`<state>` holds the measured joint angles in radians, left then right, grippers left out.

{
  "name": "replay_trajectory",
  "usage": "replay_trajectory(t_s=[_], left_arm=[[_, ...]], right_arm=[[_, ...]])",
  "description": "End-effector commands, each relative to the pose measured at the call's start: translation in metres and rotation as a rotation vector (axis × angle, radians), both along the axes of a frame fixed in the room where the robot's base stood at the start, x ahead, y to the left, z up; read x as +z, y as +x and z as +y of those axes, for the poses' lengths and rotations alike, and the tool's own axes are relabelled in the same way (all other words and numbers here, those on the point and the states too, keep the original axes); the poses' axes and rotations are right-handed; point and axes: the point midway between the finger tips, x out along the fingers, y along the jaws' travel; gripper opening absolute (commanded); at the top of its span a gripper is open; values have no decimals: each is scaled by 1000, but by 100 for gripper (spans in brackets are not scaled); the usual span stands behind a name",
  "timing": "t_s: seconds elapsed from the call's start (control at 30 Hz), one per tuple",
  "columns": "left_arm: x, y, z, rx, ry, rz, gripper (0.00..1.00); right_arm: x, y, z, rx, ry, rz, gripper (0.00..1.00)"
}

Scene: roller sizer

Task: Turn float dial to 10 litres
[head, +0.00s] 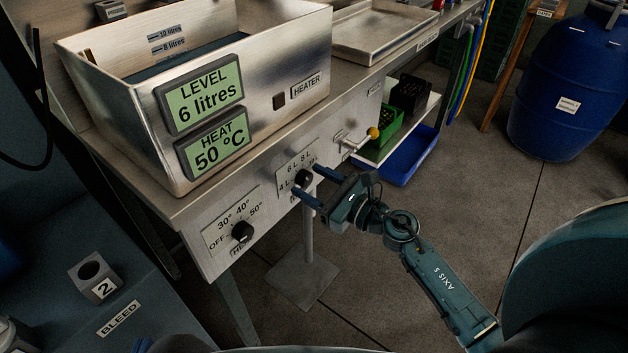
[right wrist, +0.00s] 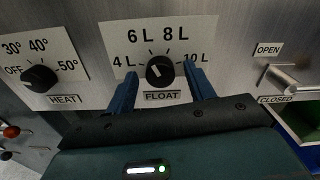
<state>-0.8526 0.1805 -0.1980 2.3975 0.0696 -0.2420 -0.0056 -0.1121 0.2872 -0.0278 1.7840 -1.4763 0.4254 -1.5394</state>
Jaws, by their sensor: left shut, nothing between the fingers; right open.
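The float dial (right wrist: 160,71) is a black round knob on a white plate marked 4 L, 6 L, 8 L and 10 L. Its pale mark points up and left, towards 6 L. In the head view the dial (head: 304,177) is on the bench's front panel. My right gripper (head: 308,182) is open, with one blue finger on each side of the dial; the right wrist view shows gaps between fingers and knob. The level display (head: 201,94) reads 6 litres. Only the blue tips of my left gripper (head: 142,344) show at the bottom edge, shut and empty.
The heat dial (head: 242,232) is left of the float dial, and its display (head: 216,144) reads 50 °C. A yellow-knobbed lever (head: 373,133) sticks out to the right, above a blue tray (head: 411,157). A stand (head: 306,283) is below the panel.

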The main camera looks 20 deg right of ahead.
Motion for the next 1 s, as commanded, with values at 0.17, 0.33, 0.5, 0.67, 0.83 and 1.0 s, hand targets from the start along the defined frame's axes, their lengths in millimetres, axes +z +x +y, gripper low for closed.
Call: replay_trajectory(t_s=[0.17,0.33,0.5,0.67,0.83,1.0], left_arm=[[-2,0,0,0,-1,5,0],[0,2,0,-1,-1,0,0],[1,3,-1,-1,-1,-5,0],[1,3,-1,-2,-1,-6,0],[1,3,-1,-1,-2,-6,0],[1,2,-1,-1,-3,-4,0]], right_arm=[[0,1,1,0,0,0,53],[0,1,1,0,0,0,49],[0,1,1,0,0,0,35],[0,1,1,0,0,0,22],[0,1,1,0,0,0,9],[0,1,1,0,10,5,9]])
